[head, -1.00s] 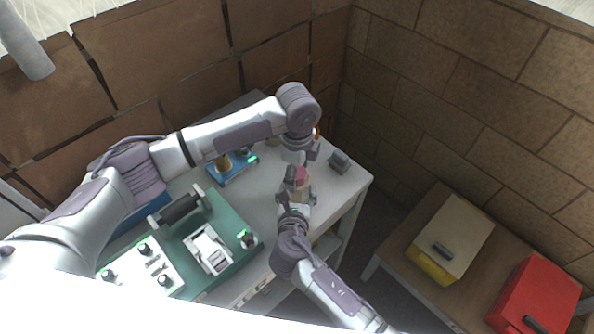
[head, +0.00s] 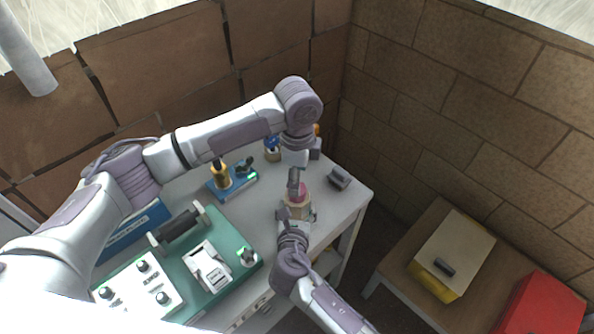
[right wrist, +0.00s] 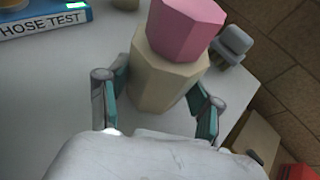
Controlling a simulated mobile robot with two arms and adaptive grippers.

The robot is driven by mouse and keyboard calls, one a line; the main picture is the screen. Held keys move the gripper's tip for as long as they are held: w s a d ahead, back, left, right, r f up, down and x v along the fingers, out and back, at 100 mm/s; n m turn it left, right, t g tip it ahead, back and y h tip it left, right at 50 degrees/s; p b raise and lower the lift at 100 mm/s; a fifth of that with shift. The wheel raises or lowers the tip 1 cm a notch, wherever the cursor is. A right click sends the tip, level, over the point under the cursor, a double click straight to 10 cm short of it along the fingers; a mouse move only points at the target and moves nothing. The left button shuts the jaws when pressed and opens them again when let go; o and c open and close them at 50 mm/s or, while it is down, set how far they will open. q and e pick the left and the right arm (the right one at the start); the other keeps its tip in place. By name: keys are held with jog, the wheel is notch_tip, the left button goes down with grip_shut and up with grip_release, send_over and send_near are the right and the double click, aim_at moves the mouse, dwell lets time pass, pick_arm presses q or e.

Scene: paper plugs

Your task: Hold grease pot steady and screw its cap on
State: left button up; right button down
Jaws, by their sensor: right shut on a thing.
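The grease pot (head: 296,212) is a tan, many-sided pot near the table's right front edge. Its pink cap (head: 302,189) sits on top. In the right wrist view, the pot (right wrist: 165,75) stands between my fingers with the pink cap (right wrist: 187,25) above it, partly cut off by the frame. Whether the cap is threaded on, I cannot tell. My right gripper (head: 297,216) is shut on the pot from the front. My left gripper (head: 294,178) points down just above the cap and partly hides it; its finger opening is unclear.
On the table, a grey clamp-like block (head: 339,178) lies right of the pot. A blue tray with a yellow bottle (head: 221,174) and a green panel (head: 232,270) are left. A blue-topped bottle (head: 272,150) stands behind. A separate wooden table (head: 400,262) holds yellow and red boxes.

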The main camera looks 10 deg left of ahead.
aim_at(297, 202)
pick_arm(q)
jog(key=n, duration=0.2)
jog(key=r+n, duration=0.1)
jog(key=n, duration=0.3)
jog(key=shift+r, duration=0.4)
jog(key=n, duration=0.2)
jog(key=r+n, duration=0.1)
jog(key=n, duration=0.1)
jog(key=shift+n, duration=0.4)
jog(key=shift+f, duration=0.1)
jog(key=shift+f, duration=3.9)
jog(key=c, duration=1.2)
jog(key=o, duration=1.4)
